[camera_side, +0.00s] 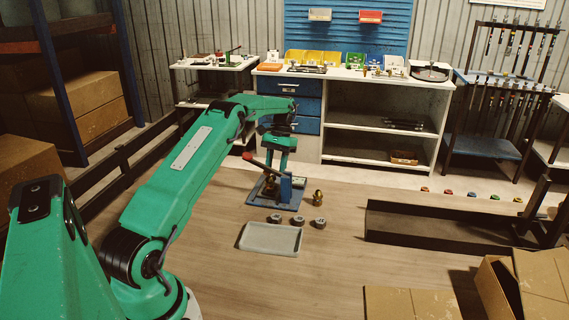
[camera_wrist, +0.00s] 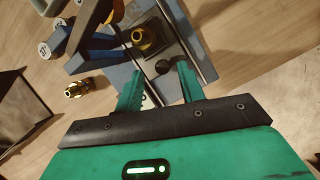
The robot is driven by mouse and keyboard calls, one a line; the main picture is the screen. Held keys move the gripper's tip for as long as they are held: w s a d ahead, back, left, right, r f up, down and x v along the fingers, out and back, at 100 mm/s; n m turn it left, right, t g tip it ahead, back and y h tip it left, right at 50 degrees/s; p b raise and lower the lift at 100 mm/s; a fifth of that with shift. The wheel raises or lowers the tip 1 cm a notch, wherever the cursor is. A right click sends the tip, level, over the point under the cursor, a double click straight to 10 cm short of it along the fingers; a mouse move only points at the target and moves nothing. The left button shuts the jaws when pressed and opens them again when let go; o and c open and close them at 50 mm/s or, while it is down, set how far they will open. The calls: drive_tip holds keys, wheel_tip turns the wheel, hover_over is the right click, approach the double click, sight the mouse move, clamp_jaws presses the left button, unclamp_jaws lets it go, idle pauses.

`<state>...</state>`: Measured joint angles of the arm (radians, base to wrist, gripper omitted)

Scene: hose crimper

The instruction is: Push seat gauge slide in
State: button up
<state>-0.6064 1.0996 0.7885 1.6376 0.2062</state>
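I see no clear contact. In the side view my gripper (camera_side: 280,146) is over the crimper and hides part of it.
A loose brass fitting (camera_side: 318,198) stands right of the crimper, near several grey dies (camera_side: 300,222). A grey tray (camera_side: 270,238) lies in front. A dark steel beam (camera_side: 440,225) and cardboard boxes (camera_side: 415,303) are to the right. A workbench (camera_side: 350,85) stands behind.

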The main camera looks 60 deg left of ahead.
drive_tip(key=shift+x, duration=0.75)
drive_tip(key=shift+c, duration=0.5)
clamp_jaws()
